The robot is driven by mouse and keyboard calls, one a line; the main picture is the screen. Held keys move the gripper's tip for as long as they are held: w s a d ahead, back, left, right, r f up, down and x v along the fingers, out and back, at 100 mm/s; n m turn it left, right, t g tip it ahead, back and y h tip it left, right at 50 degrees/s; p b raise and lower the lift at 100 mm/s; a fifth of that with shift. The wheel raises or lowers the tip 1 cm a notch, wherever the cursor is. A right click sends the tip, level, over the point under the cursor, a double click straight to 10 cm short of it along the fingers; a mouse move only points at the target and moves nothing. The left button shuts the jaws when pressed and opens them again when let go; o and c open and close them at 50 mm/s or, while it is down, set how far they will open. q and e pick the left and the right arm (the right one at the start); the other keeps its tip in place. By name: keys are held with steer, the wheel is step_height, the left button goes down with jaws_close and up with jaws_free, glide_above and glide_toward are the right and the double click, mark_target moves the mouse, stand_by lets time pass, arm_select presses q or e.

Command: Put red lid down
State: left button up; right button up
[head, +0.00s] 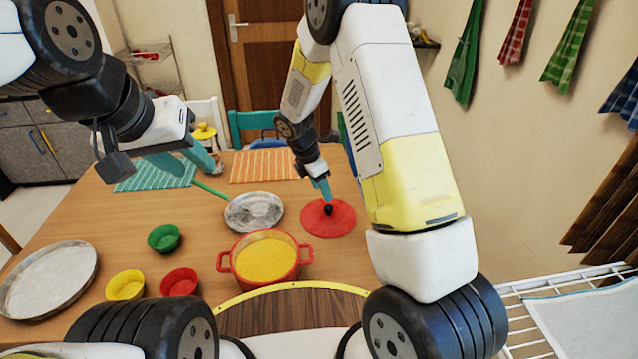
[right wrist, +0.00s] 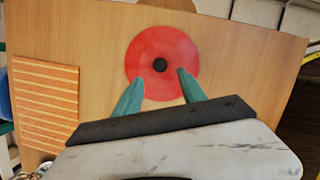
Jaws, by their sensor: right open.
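The red lid (head: 341,220) with a black knob lies flat on the wooden table, to the right of the red pot (head: 300,262). The pot is uncovered and holds something yellow. My right gripper (head: 327,197) is just above the lid, near its knob. In the right wrist view the lid (right wrist: 177,72) lies beyond the two parted teal fingers of the right gripper (right wrist: 158,90), with nothing between them. My left gripper (head: 192,165) is over the far left part of the table, above the striped teal mat. Its teal fingers look parted, with no object clearly between them.
A grey pan or lid (head: 253,211) with a green handle lies left of the red lid. Green (head: 164,238), yellow (head: 126,286) and red (head: 179,283) bowls and a large round tray (head: 48,278) stand at the left. An orange striped mat (head: 263,166) lies at the back.

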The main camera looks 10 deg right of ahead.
steer(key=s+d+r+m+t+y, duration=0.15)
steer(key=s+r+m, duration=0.3)
steer(key=r, duration=0.45)
steer(key=s+d+r+m+y, duration=0.15)
steer(key=s+r+m, duration=0.3)
steer(key=r, duration=0.55)
steer(key=s+r+m+t, duration=0.1)
steer(key=s+r+m, duration=0.2)
steer(key=s, duration=0.3)
steer(key=s+d+r+m+t+y, duration=0.1)
steer(key=s+r+m, duration=0.2)
steer(key=s+m, duration=0.2)
steer(key=s+r+m+t+y, duration=0.1)
steer(key=s+r+m, duration=0.2)
steer(key=s, duration=0.4)
steer(key=shift+d+r+m, duration=0.25)
steer(key=shift+r+m, duration=0.15)
steer(key=shift+m, duration=0.5)
